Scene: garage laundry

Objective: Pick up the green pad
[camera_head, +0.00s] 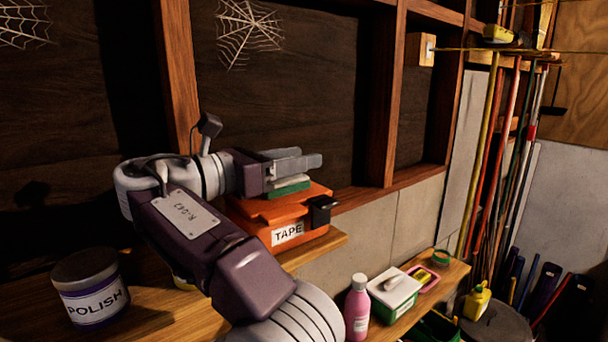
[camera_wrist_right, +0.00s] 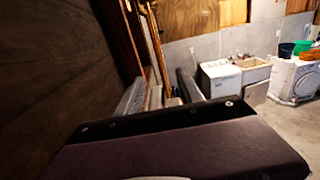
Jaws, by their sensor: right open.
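The green pad (camera_head: 288,190) lies on top of the orange box (camera_head: 268,209) labelled TAPE, on the wooden shelf against the wall. Only its near edge shows; my gripper covers the rest. My right gripper (camera_head: 300,162) is open, with its grey fingers reaching right, just above the pad in the picture. I cannot tell whether the fingers touch it. In the right wrist view, the two fingers (camera_wrist_right: 160,92) stand apart, and the pad does not show. My left gripper is not in view.
A POLISH tin (camera_head: 92,292) stands left on the shelf. A pink bottle (camera_head: 357,308), a green-and-white box (camera_head: 396,294) and a pink tray (camera_head: 424,281) are lower right. Dark wall panels and a wooden post (camera_head: 178,80) rise close behind my arm.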

